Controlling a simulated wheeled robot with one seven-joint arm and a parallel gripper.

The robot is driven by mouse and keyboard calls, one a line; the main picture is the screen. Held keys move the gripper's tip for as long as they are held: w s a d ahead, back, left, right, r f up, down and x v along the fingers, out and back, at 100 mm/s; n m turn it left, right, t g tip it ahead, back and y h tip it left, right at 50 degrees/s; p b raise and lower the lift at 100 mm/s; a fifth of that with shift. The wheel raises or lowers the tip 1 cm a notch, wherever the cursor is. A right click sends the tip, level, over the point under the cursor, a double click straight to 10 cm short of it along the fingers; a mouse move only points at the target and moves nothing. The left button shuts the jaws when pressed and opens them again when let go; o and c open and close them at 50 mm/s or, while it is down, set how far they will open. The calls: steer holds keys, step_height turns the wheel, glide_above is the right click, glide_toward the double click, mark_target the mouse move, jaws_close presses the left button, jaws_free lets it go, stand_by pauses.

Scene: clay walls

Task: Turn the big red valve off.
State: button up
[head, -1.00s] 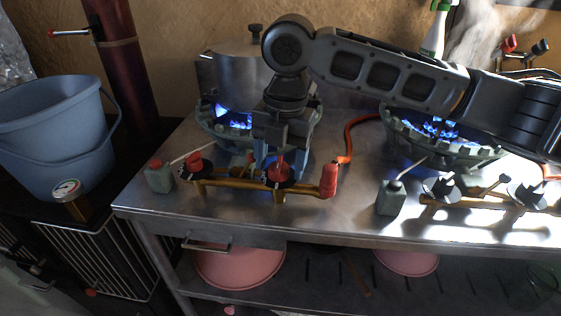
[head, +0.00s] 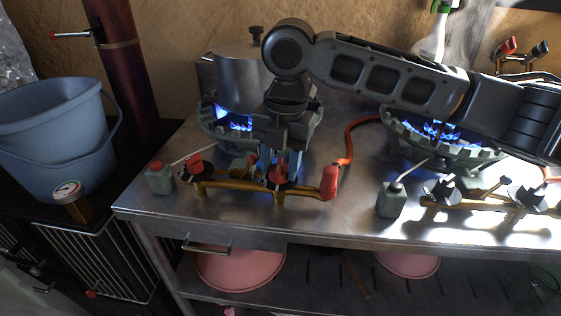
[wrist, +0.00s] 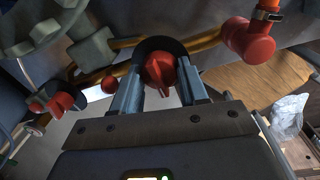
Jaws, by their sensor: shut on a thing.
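The big red valve (head: 281,173) is a red knob on a black round plate, on the brass pipe at the front of the left burner. It also shows in the wrist view (wrist: 159,72), between my two fingers. My gripper (head: 272,165) points down over it from above, with its fingers shut on the knob's sides. In the wrist view my gripper (wrist: 158,88) has one finger on each side of the knob. In the head view the fingers partly hide the knob. Blue flames (head: 234,121) burn on the left burner under a metal pot (head: 238,82).
A smaller red knob (head: 195,165) sits on the pipe's left end and a red hose end (head: 330,182) on its right. A grey-green canister (head: 160,178) stands at left. A second lit burner (head: 440,140) is at right. A blue bucket (head: 55,140) stands far left.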

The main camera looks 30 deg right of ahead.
steer(key=shift+r+p, duration=0.1)
steer(key=shift+p, duration=0.2)
steer(key=m+p, duration=0.3)
steer(key=p, duration=0.1)
steer(key=shift+a+r+m, duration=0.1)
steer(key=shift+r+m, duration=0.05)
steer(key=shift+m, duration=0.25)
steer(key=m+p, duration=0.5)
steer(key=shift+h, duration=0.3)
steer(key=m+p, duration=0.5)
steer(key=p, duration=0.1)
steer(key=shift+s+a+m, duration=0.1)
steer(key=shift+m, duration=0.3)
steer(key=m+p, duration=0.3)
steer(key=shift+f+h, duration=0.2)
steer(key=shift+h, duration=0.1)
steer(key=shift+m+p, duration=0.3)
steer(key=o, duration=1.1)
steer(key=shift+c, duration=0.2)
